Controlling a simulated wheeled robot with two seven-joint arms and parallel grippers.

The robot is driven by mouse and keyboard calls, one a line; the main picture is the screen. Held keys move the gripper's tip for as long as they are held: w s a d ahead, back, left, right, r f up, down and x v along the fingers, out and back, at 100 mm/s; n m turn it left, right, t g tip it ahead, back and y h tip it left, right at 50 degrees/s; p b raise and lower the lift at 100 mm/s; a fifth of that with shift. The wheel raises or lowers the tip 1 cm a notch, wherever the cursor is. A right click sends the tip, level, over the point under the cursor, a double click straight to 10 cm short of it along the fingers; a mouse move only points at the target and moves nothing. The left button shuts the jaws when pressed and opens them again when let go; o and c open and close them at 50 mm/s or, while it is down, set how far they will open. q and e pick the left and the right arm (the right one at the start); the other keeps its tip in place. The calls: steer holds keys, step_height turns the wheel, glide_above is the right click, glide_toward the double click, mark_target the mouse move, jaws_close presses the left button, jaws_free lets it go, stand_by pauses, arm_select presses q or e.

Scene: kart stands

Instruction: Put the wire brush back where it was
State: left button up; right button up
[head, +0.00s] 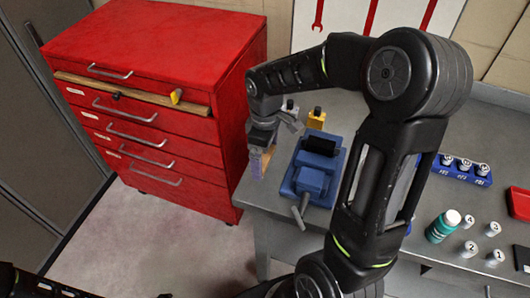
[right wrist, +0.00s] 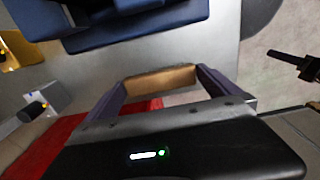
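The wire brush shows as a tan wooden block (right wrist: 160,80) between the fingertips of my right gripper (right wrist: 162,88) in the right wrist view; its bristles are hidden. In the head view my right gripper (head: 261,160) points down at the left edge of the grey bench, just left of the blue vise, with the tan block (head: 257,166) between its purple fingers. The gripper looks shut on it. A dark part of my left arm (head: 35,284) shows at the bottom left of the head view. Its finger state is unclear.
The blue vise (head: 314,172) stands on the grey bench (head: 395,268). A yellow item (head: 316,118) is behind it. A blue socket rail (head: 459,171) and teal bottle (head: 443,227) are at right. A red drawer cabinet (head: 165,50) stands left, with floor (head: 130,240) before it.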

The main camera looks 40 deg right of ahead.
mark_target(265, 157)
step_height(265, 157, up, 12)
steer(key=shift+r+b, duration=0.2)
steer(key=shift+b, duration=0.1)
steer(key=shift+f, duration=0.1)
stand_by(0.7)
